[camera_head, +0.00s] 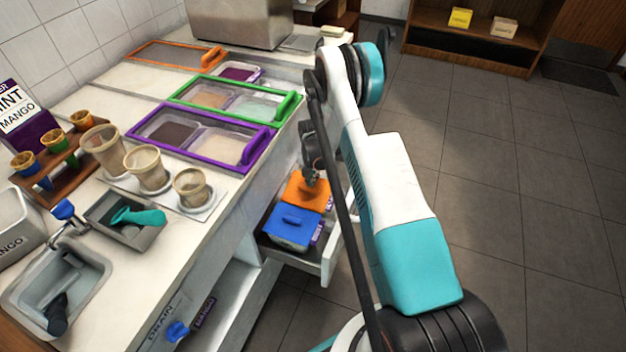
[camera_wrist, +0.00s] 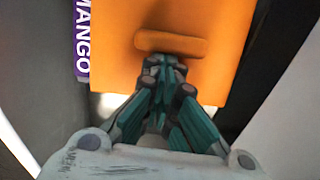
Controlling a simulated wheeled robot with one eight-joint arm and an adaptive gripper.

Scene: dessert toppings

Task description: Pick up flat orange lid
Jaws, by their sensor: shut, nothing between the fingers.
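The flat orange lid (camera_head: 305,196) is in the open drawer below the counter, just behind a blue lid. In the wrist view the orange lid (camera_wrist: 205,75) fills the upper middle, with a raised orange handle bar (camera_wrist: 172,44) across it. My gripper (camera_wrist: 165,62) is shut and empty, its fingertips over the lid just short of the handle. I cannot tell whether the fingertips touch the lid. In the head view my gripper (camera_head: 310,178) is above the lid's far part and partly hidden by my arm.
The blue lid (camera_head: 293,228) lies nearer in the drawer (camera_head: 318,262). The drawer walls stand close on both sides. A purple MANGO label (camera_wrist: 82,45) shows beside the orange lid. Purple-framed (camera_head: 258,150) and green-framed (camera_head: 283,112) bins sit on the counter above.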

